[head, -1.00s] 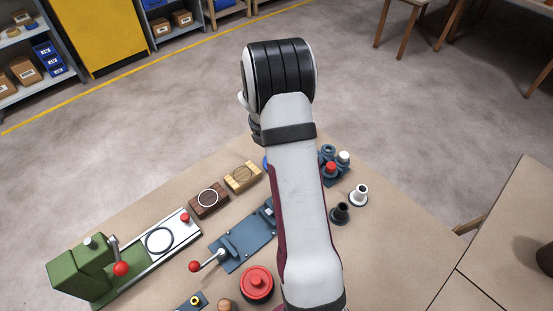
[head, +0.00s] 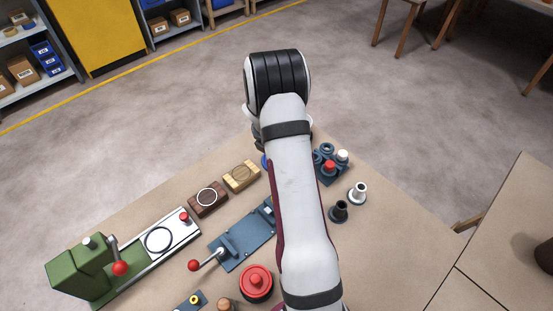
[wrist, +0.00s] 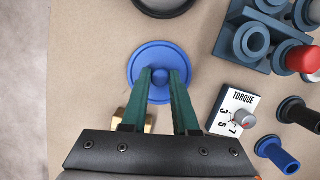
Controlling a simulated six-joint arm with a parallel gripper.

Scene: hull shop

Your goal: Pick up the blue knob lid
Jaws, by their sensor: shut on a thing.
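The blue knob lid (wrist: 161,52) is a round blue disc with a small raised knob at its middle, seen from above in the wrist view. My gripper (wrist: 160,76) has its two green fingers on either side of the knob and is shut on it. I cannot tell whether the lid rests on the table or is lifted. In the head view only a sliver of the blue lid (head: 265,161) shows left of my arm, which hides the rest and the gripper.
A dark round rim (wrist: 163,5) lies just beyond the lid. A torque dial box (wrist: 233,112) and a blue-grey block with posts (wrist: 262,45) stand right. A brass piece (wrist: 121,113) is by the left finger. A red knob lid (head: 256,283) sits nearer on the table.

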